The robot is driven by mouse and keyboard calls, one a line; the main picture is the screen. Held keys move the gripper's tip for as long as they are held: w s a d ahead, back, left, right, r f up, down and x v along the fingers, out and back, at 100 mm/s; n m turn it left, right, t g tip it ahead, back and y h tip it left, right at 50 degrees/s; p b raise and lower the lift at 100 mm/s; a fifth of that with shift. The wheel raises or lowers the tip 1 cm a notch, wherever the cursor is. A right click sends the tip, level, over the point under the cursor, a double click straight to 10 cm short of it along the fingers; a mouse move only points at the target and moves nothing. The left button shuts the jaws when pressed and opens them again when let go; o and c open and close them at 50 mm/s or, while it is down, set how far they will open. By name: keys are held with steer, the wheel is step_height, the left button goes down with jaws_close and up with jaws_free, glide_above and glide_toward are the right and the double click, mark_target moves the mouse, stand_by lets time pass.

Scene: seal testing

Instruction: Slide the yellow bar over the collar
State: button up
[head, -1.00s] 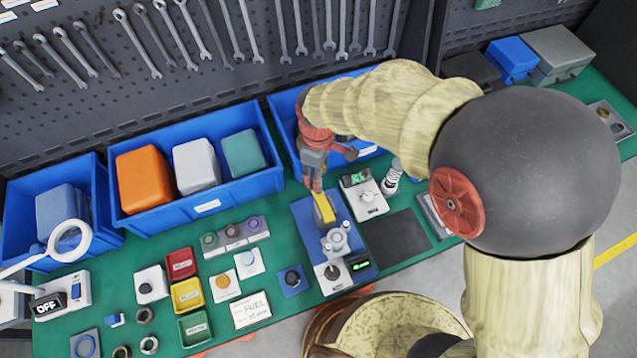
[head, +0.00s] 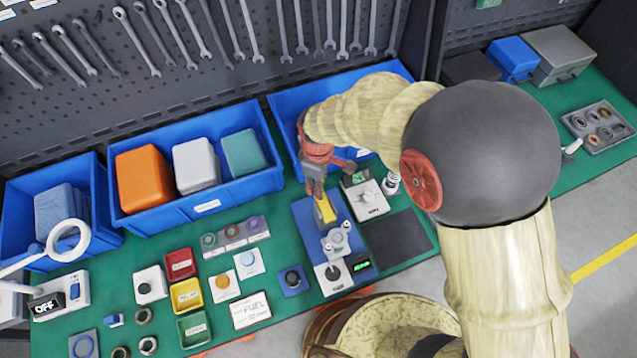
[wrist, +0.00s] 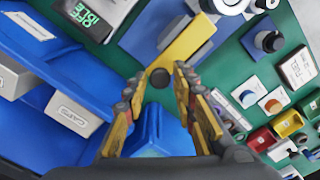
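The yellow bar (head: 326,211) lies on the blue fixture plate (head: 305,218), behind the grey-white clamp assembly (head: 337,243). The collar is probably part of that assembly, but I cannot make it out clearly. My gripper (head: 317,193) points down at the bar's far end. In the wrist view the yellow bar (wrist: 188,44) lies ahead, its near end in line with the gap between the fingertips. The fingers of my gripper (wrist: 158,74) are apart. I cannot tell whether they touch the bar.
A small device with a green display (head: 366,195) stands right of the plate. A dark mat (head: 398,238) lies beside it. Blue bins (head: 240,185) line the back. Coloured trays (head: 187,294) and small parts cover the left of the green bench.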

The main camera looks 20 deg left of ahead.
mark_target(328, 214)
steer(key=c, duration=0.6)
jaws_close()
steer(key=s+d, duration=0.2)
steer(key=s+d+p, duration=0.1)
steer(key=s+d, duration=0.1)
steer(key=s, duration=0.1)
steer(key=shift+d+r, duration=0.1)
steer(key=shift+s+d, duration=0.3)
steer(key=o, duration=1)
jaws_free()
